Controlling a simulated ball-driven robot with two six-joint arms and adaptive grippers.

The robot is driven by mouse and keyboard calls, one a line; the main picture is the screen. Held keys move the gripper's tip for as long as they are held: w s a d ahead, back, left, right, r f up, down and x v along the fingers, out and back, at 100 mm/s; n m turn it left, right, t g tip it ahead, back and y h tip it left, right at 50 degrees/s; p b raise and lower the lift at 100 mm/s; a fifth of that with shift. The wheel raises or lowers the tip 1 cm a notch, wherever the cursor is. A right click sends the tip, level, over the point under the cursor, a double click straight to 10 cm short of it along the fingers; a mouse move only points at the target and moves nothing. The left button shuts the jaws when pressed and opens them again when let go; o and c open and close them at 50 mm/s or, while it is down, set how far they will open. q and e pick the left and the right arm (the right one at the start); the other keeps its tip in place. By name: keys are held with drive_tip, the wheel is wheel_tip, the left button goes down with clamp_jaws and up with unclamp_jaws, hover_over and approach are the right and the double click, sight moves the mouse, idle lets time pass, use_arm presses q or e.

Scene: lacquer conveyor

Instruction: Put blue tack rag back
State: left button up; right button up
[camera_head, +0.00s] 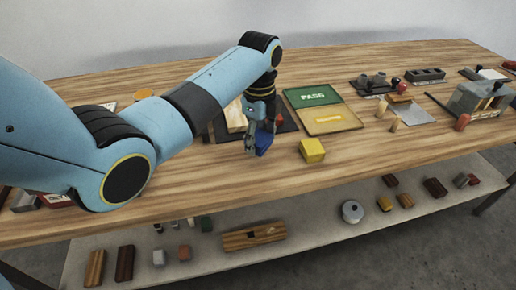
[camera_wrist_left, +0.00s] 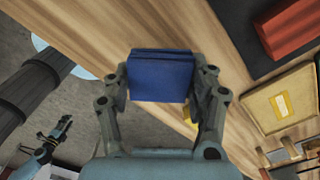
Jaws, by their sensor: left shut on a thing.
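The blue tack rag (camera_head: 264,146) is a small blue folded block in my left gripper (camera_head: 261,137). In the left wrist view the rag (camera_wrist_left: 160,77) sits between the two fingers of the left gripper (camera_wrist_left: 162,88), which are shut on it. The head view shows it by the front edge of a dark mat (camera_head: 287,122), over the wooden bench; I cannot tell its exact height. A dark jointed shape at the lower left of the wrist view looks like my right gripper (camera_wrist_left: 48,143); it is too small to tell its jaws.
A yellow block (camera_head: 312,150) stands close to the right of the rag. Behind it is a green and yellow PASS board (camera_head: 325,121). A grey machine (camera_head: 478,98) and small pegs stand farther right. Several blocks lie on the lower shelf (camera_head: 318,232). The front bench strip is mostly clear.

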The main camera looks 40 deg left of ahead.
sight(258, 159)
use_arm(q)
wheel_tip(258, 159, down, 3)
drive_tip(key=shift+a+f, duration=0.1)
drive_tip(key=shift+f, duration=0.5)
use_arm(e)
drive_tip(key=shift+w+d, duration=0.15)
drive_tip(key=shift+w, duration=0.2)
drive_tip(key=shift+f, duration=0.1)
use_arm(q)
drive_tip(key=o, duration=1.1)
drive_tip(key=shift+f, duration=0.15)
use_arm(e)
drive_tip(key=shift+a, duration=0.2)
